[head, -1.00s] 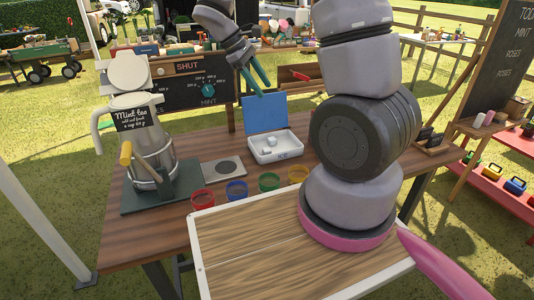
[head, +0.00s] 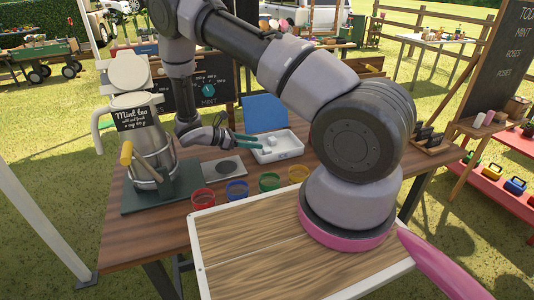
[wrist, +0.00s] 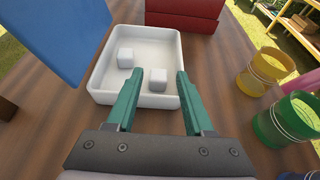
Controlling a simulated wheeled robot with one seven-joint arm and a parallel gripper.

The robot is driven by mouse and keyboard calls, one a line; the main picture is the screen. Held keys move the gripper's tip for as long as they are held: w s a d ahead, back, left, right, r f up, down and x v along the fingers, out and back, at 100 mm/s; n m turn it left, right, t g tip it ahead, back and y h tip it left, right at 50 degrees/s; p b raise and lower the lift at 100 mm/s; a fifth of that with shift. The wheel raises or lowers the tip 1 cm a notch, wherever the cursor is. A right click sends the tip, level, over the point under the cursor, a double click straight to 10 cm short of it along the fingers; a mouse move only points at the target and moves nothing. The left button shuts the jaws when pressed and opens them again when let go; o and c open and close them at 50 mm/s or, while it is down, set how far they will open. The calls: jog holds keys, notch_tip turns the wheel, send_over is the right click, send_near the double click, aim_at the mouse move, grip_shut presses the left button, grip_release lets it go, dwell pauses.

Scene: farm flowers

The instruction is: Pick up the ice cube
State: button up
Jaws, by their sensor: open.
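A white open tray (wrist: 99,75) with a blue lid raised behind it holds two white ice cubes in the wrist view. One ice cube (wrist: 158,79) lies near the tray's front, between and just ahead of my fingertips. The other ice cube (wrist: 125,58) lies farther to the left. My gripper (wrist: 155,86) is open with its green fingers spread over the tray's near edge, and nothing is held. In the head view the tray (head: 285,154) stands at the back of the wooden table, and my gripper (head: 250,140) reaches to it from the left.
A grey square plate (head: 224,169) lies left of the tray. Red, blue, green and yellow cups stand along the table's front, with the yellow cup (wrist: 258,72) to the tray's right. A mint tea jug (head: 150,140) stands at the left.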

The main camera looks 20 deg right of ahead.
aim_at(267, 149)
jog(key=d+f, duration=0.2)
jog(key=f, duration=0.1)
jog(key=shift+x, duration=2.65)
grip_shut()
